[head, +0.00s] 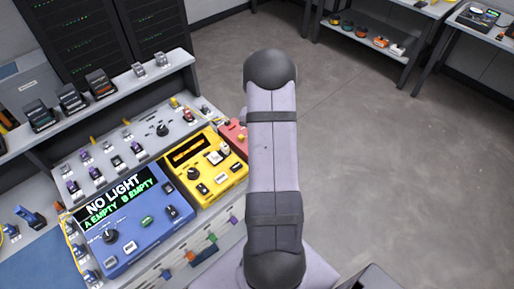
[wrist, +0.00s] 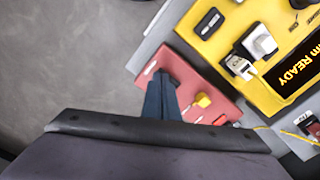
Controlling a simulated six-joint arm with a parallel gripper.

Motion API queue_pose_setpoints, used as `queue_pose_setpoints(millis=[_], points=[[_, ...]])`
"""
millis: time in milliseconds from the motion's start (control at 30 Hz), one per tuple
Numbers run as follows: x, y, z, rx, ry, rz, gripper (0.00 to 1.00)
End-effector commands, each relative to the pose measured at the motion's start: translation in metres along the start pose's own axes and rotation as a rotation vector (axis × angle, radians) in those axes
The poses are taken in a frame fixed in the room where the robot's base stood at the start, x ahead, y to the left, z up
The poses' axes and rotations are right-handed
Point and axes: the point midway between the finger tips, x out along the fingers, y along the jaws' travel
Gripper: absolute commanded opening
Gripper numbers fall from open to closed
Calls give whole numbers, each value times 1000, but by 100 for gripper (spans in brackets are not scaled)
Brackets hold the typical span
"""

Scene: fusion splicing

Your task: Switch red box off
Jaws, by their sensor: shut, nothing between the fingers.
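The red box (head: 236,134) shows in the head view as a small part beside the yellow box, mostly hidden behind my arm. In the wrist view the red box (wrist: 193,92) lies tilted in the middle, with a yellow knob or button (wrist: 203,100) and small pale markings on its top. My gripper (wrist: 160,80) is shut and empty; its dark fingers overlap the left part of the red box in the wrist view. I cannot tell if the fingertips touch it. In the head view my gripper is hidden behind the arm.
The yellow box (head: 206,167) with a display, knob and switches stands right beside the red box. The blue box (head: 133,221) reads "NO LIGHT". A shelf (head: 88,112) with small devices runs behind. Open grey floor (head: 380,150) lies to the right.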

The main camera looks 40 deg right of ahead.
Motion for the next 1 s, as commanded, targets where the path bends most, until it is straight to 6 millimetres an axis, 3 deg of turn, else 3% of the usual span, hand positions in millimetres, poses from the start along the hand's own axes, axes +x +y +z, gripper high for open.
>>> queue_pose_setpoints(millis=[467, 1000], points=[[4, 0, 0, 0, -1, 0, 0], [-33, 0, 0, 0, 0, 0, 0]])
